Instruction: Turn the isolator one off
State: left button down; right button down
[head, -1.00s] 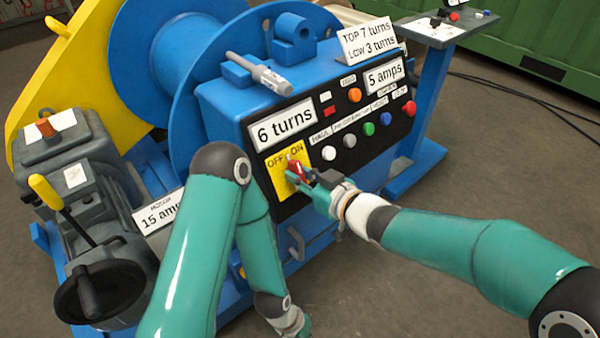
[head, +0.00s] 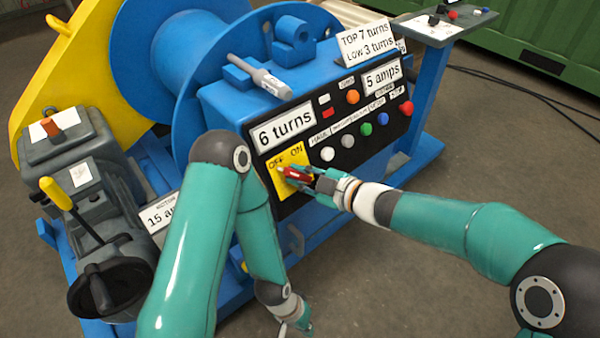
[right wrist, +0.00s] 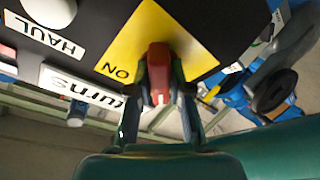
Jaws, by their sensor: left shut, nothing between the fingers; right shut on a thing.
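The isolator's red handle (head: 296,174) sits on a yellow plate (head: 287,191) marked OFF and ON, at the lower left of the black control panel. The handle lies nearly level, its pale tip to the left below the OFF mark. My right gripper (head: 302,175) is shut on this handle, coming from the right. In the right wrist view the red handle (right wrist: 159,72) is between the two fingers, in front of the yellow plate (right wrist: 125,45); the OFF mark is hidden there. My left gripper (head: 305,327) is shut and empty, low at the bottom edge, away from the panel.
Coloured buttons, including a white one (head: 328,153) and a red one (head: 406,108), lie right of the isolator. A grey lever box with a yellow handle (head: 56,193) stands at left. A blue drum (head: 190,50) is behind. Open floor (head: 470,170) lies at right.

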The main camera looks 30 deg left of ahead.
jog(key=shift+f, duration=0.15)
dwell(0.3)
jog(key=c, duration=1.1)
grip_release()
jog(key=shift+d, duration=0.15)
jog(key=v, duration=1.1)
jog(key=shift+d+r, duration=0.2)
jog(key=shift+d, duration=0.15)
